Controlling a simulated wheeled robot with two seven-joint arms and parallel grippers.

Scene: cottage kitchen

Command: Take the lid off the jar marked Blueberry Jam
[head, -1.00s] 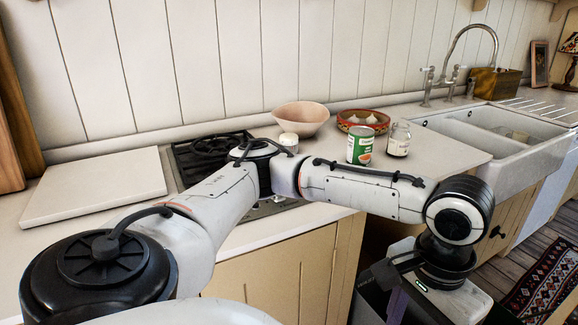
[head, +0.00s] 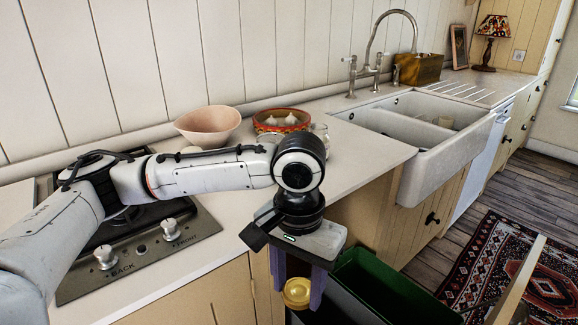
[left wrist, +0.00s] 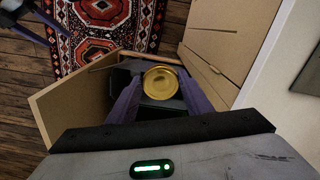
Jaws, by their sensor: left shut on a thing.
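My left gripper (head: 297,285) is shut on a round gold lid (head: 296,292), held in front of the counter beside an open pull-out bin. In the left wrist view the lid (left wrist: 167,81) sits flat between the two purple fingers; no glass shows around it. A glass jar (head: 320,132) stands on the counter, mostly hidden behind my left arm, so its label cannot be read.
The pull-out holds a green-rimmed bin (head: 375,262). A pink bowl (head: 208,126) and a red-patterned dish (head: 282,121) with white bulbs stand at the back of the counter. The stove (head: 140,250) is left, the white sink (head: 440,145) right. A patterned rug (head: 510,265) lies on the floor.

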